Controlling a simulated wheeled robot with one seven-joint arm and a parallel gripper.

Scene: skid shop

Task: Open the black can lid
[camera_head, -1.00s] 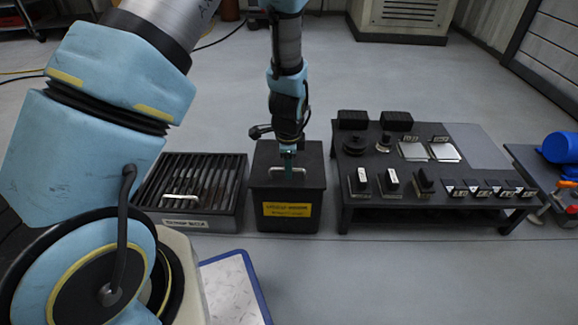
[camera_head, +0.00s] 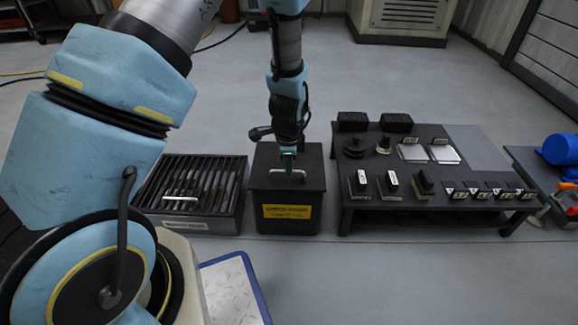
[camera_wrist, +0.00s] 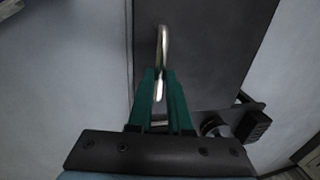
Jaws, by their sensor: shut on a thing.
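The black can (camera_head: 288,215) stands on the floor in the middle of the head view, with a yellow label on its front. Its flat black lid (camera_head: 265,166) lies level on top and looks closed. A pale metal handle (camera_head: 288,173) is on the lid; the wrist view shows it as a curved bar (camera_wrist: 162,45). My gripper (camera_head: 288,168) points down over the lid. In the wrist view its green fingers (camera_wrist: 160,88) are shut on the handle, one on each side. The fingers hide part of the handle.
A black slatted bin (camera_head: 188,223) with its own handle stands left of the can. A low black table (camera_head: 365,201) with blocks, knobs and small parts stands to the right. A blue-rimmed white tray (camera_head: 232,290) is on the floor in front. Grey floor is clear at front right.

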